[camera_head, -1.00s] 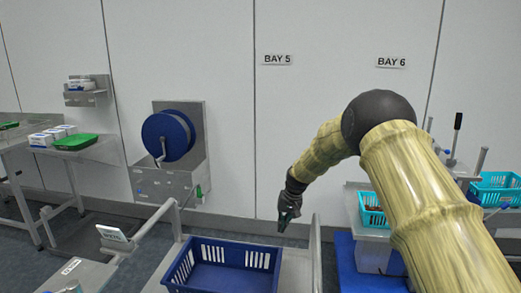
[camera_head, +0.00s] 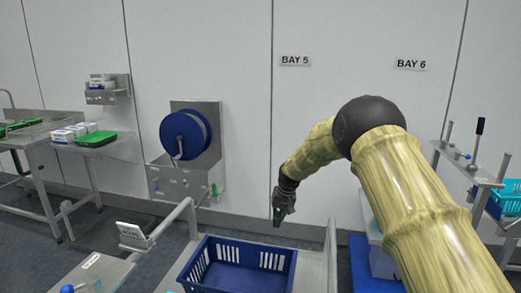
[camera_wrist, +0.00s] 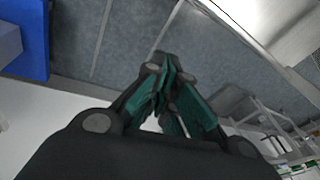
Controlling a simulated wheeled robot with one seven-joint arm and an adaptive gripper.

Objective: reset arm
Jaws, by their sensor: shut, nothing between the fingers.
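My gripper (camera_head: 279,214) hangs at the end of my bamboo-patterned arm in the head view, above the back right part of the blue crate. It points down, shut and empty. In the wrist view its green-lined fingers (camera_wrist: 172,100) come together with nothing between them, and grey floor shows beyond the tips. The blue crate (camera_head: 190,272) stands on a pale metal surface below and looks empty in the part that shows.
A blue hose reel (camera_head: 186,135) hangs on the wall. A side table at left carries a green tray (camera_head: 97,139) and white boxes (camera_head: 69,134). A turquoise basket (camera_head: 508,197) stands at right. A small display (camera_head: 133,235) stands left of the crate.

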